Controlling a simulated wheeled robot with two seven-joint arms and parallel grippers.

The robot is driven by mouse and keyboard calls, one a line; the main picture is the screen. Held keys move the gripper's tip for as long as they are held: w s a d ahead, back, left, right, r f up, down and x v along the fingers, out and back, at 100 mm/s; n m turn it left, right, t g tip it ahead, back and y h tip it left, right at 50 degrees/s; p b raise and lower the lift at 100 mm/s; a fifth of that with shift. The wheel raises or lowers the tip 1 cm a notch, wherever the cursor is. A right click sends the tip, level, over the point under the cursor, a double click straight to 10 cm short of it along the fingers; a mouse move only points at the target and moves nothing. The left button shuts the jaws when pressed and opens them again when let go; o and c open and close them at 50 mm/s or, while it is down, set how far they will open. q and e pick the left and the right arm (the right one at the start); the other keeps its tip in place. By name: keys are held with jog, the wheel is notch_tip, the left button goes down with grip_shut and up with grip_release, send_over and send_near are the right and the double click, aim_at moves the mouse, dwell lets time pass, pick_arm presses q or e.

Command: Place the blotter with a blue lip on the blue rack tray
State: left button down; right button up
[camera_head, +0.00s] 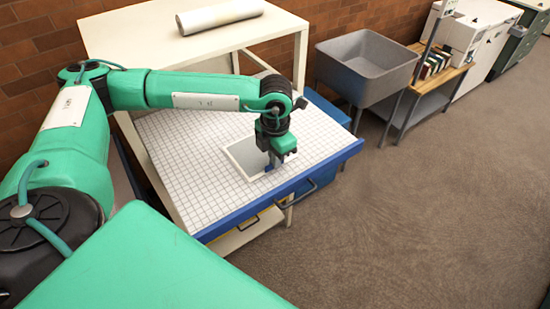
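The blotter (244,157) is a flat grey sheet with a pale border, lying on or just above the white grid of the blue rack tray (243,211). A small blue part, seemingly its lip (271,164), shows at its right side. My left gripper (273,161) points down at that lip, right over the blotter's right edge. The fingers are small and dark, and I cannot tell whether they are closed on the lip or apart. My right gripper is not in view.
The tray is pulled out below a cream table (120,38) bearing a white roll (220,15). A grey sink (366,66) and a wooden bench (424,80) with books stand to the right. The carpet (420,210) in front is clear. A brick wall runs behind.

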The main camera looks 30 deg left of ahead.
pick_arm(q)
jog(key=shift+f+b, duration=0.2)
jog(key=shift+b, duration=0.1)
jog(key=c, duration=1.8)
grip_release()
jog(key=shift+r, duration=0.1)
jog(key=shift+o, duration=0.8)
jog(key=shift+r+p, duration=0.2)
jog(key=shift+p, duration=0.2)
notch_tip(320, 180, up, 12)
jog(key=p, duration=0.4)
jog(key=shift+p, duration=0.35)
